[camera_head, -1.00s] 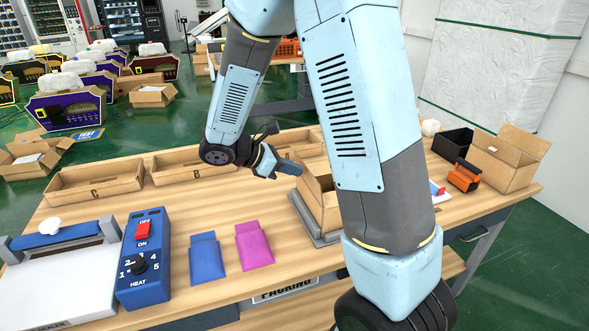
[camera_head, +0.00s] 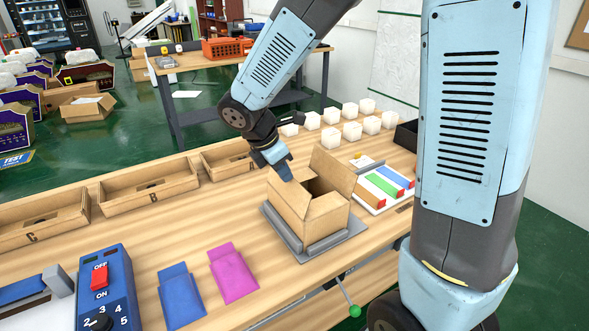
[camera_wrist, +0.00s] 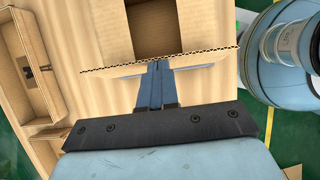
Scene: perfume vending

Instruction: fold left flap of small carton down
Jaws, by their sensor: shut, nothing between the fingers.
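The small open carton (camera_head: 318,222) stands on a grey plate (camera_head: 347,240) on the wooden table. Its left flap (camera_head: 286,198) sticks up and leans outward, and a tall flap (camera_head: 333,170) stands up at the back right. My gripper (camera_head: 287,176) is shut and empty, pointing down at the upper edge of the left flap. In the wrist view the closed fingertips (camera_wrist: 158,68) overlap the flap's corrugated edge (camera_wrist: 205,58), with the dark carton opening (camera_wrist: 146,20) beyond. I cannot tell whether they touch the flap.
Coloured small boxes (camera_head: 383,187) lie in a white holder right of the carton. White cubes (camera_head: 352,131) stand behind. Open trays (camera_head: 150,187) line the back left. Blue (camera_head: 180,297) and magenta (camera_head: 233,272) pouches lie in front, beside a blue heat control box (camera_head: 103,290).

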